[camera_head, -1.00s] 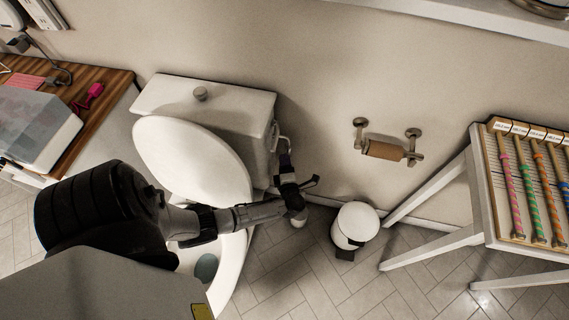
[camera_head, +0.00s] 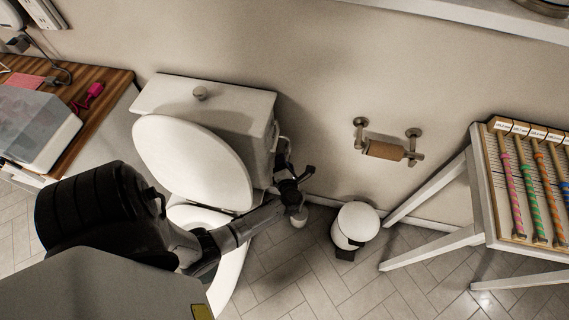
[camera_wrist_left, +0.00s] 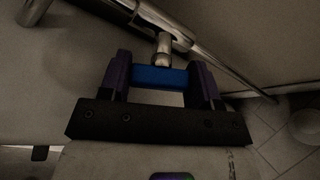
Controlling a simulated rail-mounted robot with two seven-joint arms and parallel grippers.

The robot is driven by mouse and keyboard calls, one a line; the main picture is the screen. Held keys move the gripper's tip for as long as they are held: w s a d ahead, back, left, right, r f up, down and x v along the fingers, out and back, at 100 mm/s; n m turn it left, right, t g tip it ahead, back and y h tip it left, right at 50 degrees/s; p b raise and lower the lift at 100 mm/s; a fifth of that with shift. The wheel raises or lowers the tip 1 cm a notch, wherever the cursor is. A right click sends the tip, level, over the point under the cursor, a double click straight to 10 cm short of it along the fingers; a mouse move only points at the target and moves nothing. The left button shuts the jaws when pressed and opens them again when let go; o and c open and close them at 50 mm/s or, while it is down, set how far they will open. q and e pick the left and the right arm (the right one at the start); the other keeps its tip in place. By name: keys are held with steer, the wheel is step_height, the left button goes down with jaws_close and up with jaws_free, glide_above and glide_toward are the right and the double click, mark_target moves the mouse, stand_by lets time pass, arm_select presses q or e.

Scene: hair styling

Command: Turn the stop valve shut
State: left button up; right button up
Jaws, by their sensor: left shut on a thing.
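The stop valve's blue handle (camera_wrist_left: 160,77) shows in the left wrist view, below a chrome stem and a chrome pipe (camera_wrist_left: 215,55) along the wall. My left gripper (camera_wrist_left: 160,72) is shut on it, with one dark finger at each end of the handle. In the head view my left gripper (camera_head: 285,178) is low beside the wall, just right of the toilet tank, and hides most of the valve there. My right gripper is in neither view.
The toilet (camera_head: 190,165) with its lid raised stands left of the gripper. A small white bin (camera_head: 355,223) stands to the right on the tiled floor. Further right are a paper holder (camera_head: 385,150) and a white-legged table (camera_head: 460,238). Floor between toilet and bin is mostly clear.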

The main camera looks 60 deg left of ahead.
arm_select(q)
steer(key=shift+n+h, duration=0.3)
steer(key=shift+n, duration=0.1)
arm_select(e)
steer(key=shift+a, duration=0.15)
arm_select(q)
steer(key=o, duration=0.9)
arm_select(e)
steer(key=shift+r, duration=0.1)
